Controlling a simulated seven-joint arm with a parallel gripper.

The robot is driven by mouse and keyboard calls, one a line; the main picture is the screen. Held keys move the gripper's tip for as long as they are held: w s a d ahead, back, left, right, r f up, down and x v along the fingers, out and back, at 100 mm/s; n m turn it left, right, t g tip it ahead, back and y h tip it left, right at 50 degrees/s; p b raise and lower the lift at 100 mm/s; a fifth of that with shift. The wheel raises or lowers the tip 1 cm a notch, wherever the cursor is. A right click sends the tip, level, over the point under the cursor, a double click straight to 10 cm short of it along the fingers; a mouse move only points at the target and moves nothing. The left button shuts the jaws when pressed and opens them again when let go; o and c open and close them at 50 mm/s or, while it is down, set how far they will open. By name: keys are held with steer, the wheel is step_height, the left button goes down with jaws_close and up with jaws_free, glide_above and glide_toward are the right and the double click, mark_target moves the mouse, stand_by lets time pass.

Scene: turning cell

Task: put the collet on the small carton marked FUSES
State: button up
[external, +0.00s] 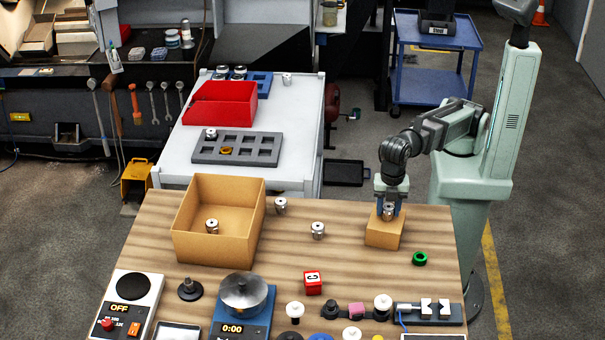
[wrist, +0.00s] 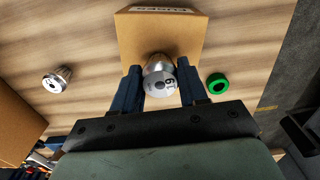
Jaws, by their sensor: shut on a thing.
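My gripper (external: 389,208) is at the right side of the wooden table, over the small carton (external: 384,235). It is shut on a silver metal collet (external: 389,212), which is at the carton's top; I cannot tell whether it touches. In the wrist view the collet (wrist: 160,80) sits between the two blue fingers, with a "19" mark on its end. The carton also shows in the wrist view (wrist: 180,35), with part of the lettering FUSES at its far edge.
A green ring (external: 420,258) lies just right of the carton. Two other silver collets (external: 318,230) (external: 281,206) stand to the left. An open cardboard box (external: 245,245) holds another one.

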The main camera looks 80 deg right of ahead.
mark_target(389, 207)
steer(key=o, duration=1.1)
steer(key=shift+f, duration=0.1)
steer(key=shift+o, duration=0.2)
steer(key=shift+r, duration=2.95)
